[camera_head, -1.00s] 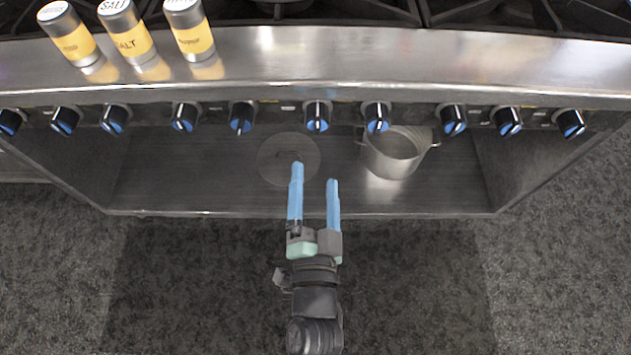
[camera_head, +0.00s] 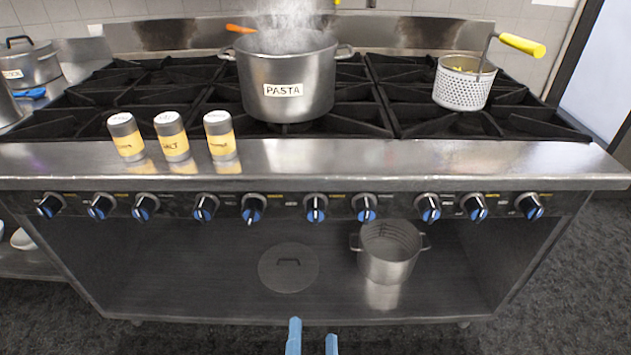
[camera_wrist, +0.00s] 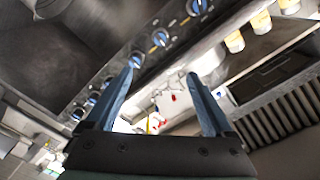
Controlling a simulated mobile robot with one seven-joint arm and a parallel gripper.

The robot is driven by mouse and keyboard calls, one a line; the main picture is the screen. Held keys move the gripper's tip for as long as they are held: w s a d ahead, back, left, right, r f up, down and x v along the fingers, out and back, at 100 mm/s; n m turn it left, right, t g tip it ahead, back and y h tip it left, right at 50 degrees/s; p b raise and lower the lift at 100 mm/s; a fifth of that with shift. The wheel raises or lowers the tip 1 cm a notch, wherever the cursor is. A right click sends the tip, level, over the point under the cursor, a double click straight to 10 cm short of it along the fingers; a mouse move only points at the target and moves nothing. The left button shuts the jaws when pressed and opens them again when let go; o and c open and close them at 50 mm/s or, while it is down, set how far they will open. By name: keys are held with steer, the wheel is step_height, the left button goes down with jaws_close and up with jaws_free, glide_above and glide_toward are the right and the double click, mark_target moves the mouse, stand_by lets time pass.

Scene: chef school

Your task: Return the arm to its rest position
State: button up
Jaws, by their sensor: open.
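My gripper (camera_head: 312,343) shows only as two blue fingertips at the bottom edge of the head view, in front of the stove's open lower shelf. The fingers are apart with nothing between them. In the wrist view my gripper (camera_wrist: 160,98) is also open and empty, with both blue fingers spread. The stove's knob panel (camera_wrist: 150,45) lies beyond the fingers there. The rest of my arm is out of the head view.
The stove's lower shelf (camera_head: 190,270) holds a round lid (camera_head: 288,268) and an empty pot (camera_head: 388,262). On top are a steaming pasta pot (camera_head: 290,85), a strainer basket (camera_head: 464,85) and three shakers (camera_head: 172,137). The knobs (camera_head: 316,208) line the front edge.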

steer(key=w+a+r+n+t+y, duration=0.1)
steer(key=w+a+r+n+t, duration=0.2)
steer(key=r, duration=1.3)
steer(key=w+r+n+t+y, duration=0.2)
steer(key=w+r+n, duration=0.25)
steer(key=r, duration=1.15)
steer(key=s+d+r+n+t+h, duration=0.1)
steer(key=s+r+t, duration=0.15)
steer(key=r, duration=0.55)
steer(key=s+d+r+t+h, duration=0.1)
steer(key=s+r, duration=0.3)
steer(key=r, duration=0.4)
steer(key=s+d+r+n+t+h, duration=0.1)
steer(key=s+r, duration=0.2)
steer(key=r, duration=0.5)
step_height(320, 180, up, 18)
steer(key=p, duration=1.9)
steer(key=shift+w+p, duration=0.3)
